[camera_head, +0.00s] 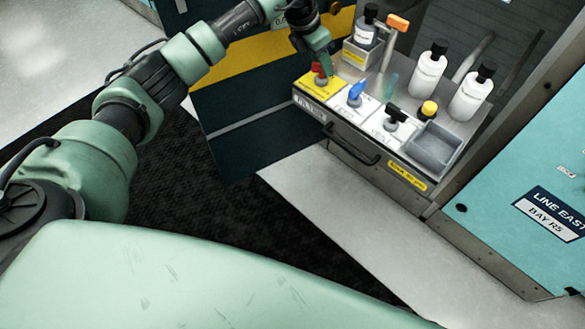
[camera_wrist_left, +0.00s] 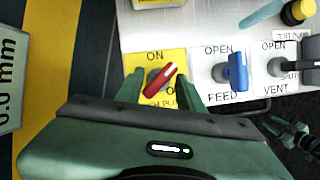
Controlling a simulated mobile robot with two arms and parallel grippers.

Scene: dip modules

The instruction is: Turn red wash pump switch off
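The red wash pump switch (camera_head: 318,69) sits on a yellow plate at the left end of the grey metal panel. In the left wrist view the red handle (camera_wrist_left: 160,79) lies diagonally, from lower left to upper right, below the word ON. The lettering under it is partly hidden. My left gripper (camera_head: 325,62) is over the switch. In the wrist view its two green fingers (camera_wrist_left: 159,84) are apart, one on each side of the red handle, with visible gaps; I cannot tell how deep they reach.
Beside the red switch are a blue FEED handle (camera_head: 357,91) and a black VENT handle (camera_head: 395,115). A yellow button (camera_head: 428,109), a grey tray (camera_head: 434,147) and white bottles (camera_head: 429,70) stand farther right. A black drawer-type handle (camera_head: 351,150) juts from the front.

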